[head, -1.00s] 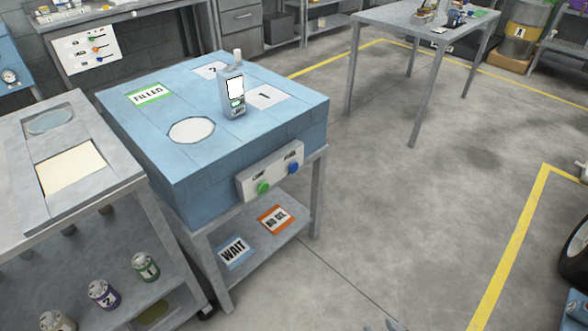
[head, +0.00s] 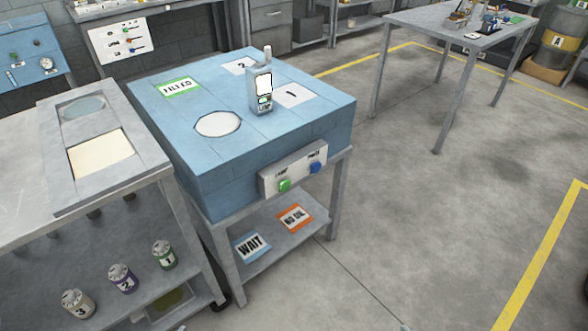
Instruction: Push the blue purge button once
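The blue purge button (head: 315,168) sits at the right end of a pale control panel (head: 293,171) on the front face of the blue bench (head: 218,182). A green button (head: 285,185) is at the panel's left end. The small labels above the buttons are blurred. A grey bottle-like device (head: 261,93) with a white screen stands upright on the bench top, by the card marked 1 (head: 293,95). Neither of my grippers is in the head view, and nothing touches the buttons.
A grey side bench (head: 20,197) stands close on the left, with numbered cans (head: 123,277) on its lower shelf. WAIT (head: 251,246) and NO OIL (head: 294,217) cards lie on the shelf under the blue bench. Open floor (head: 430,220) lies to the right; a grey table (head: 455,35) stands behind.

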